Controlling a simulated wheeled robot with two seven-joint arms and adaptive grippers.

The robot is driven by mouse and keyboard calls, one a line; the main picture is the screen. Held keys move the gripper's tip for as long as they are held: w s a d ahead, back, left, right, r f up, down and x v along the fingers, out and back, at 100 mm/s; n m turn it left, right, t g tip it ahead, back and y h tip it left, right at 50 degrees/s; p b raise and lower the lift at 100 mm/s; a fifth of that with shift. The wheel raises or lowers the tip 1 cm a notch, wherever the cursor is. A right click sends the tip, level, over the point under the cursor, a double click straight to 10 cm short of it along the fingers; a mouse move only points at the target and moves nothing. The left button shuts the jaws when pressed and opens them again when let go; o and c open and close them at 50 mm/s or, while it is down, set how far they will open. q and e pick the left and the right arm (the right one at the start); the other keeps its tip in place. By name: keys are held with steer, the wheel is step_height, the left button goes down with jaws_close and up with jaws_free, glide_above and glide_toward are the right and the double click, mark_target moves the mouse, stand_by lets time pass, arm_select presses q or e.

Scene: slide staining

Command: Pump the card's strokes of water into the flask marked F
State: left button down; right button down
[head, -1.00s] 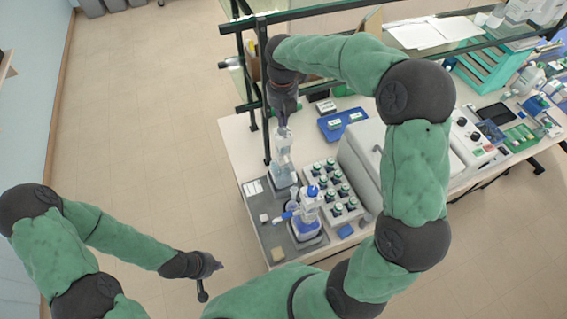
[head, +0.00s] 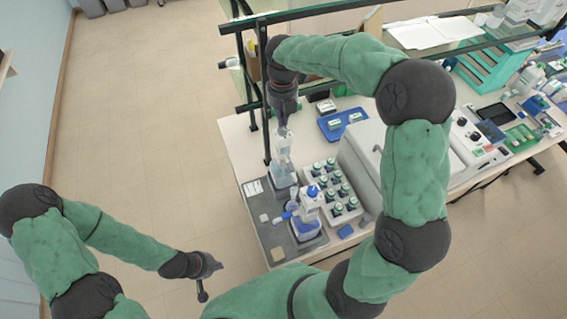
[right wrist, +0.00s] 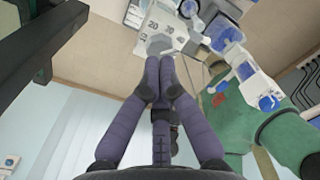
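A dispenser bottle (head: 308,222) with a blue and white pump head stands on the grey mat (head: 275,240). It also shows in the right wrist view (right wrist: 245,70). My right gripper (head: 283,130) points down over a clear vessel (head: 284,172) beside the bottle; no letter can be read on it. In the right wrist view my right gripper (right wrist: 159,62) has its fingertips close together on a pale grey part, seemingly the vessel's top. A white card (head: 254,187) lies at the mat's left corner, its writing illegible. My left gripper (head: 211,280) is open and empty, off the table.
A grey rack (head: 325,172) of several dark-capped bottles stands right of the vessel. A blue tray (head: 342,124) lies behind it, and a large pale machine (head: 362,150) stands to the right. Dark shelf posts rise behind my right gripper. The floor at left is clear.

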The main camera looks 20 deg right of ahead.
mark_target(283, 129)
steer(key=shift+f, duration=0.3)
steer(key=shift+s+f+b, duration=0.1)
steer(key=shift+f+b, duration=1.35)
steer(key=shift+f, duration=1.1)
steer(key=shift+r+p, duration=2.3)
steer(key=shift+r, duration=0.55)
steer(key=shift+f, duration=0.25)
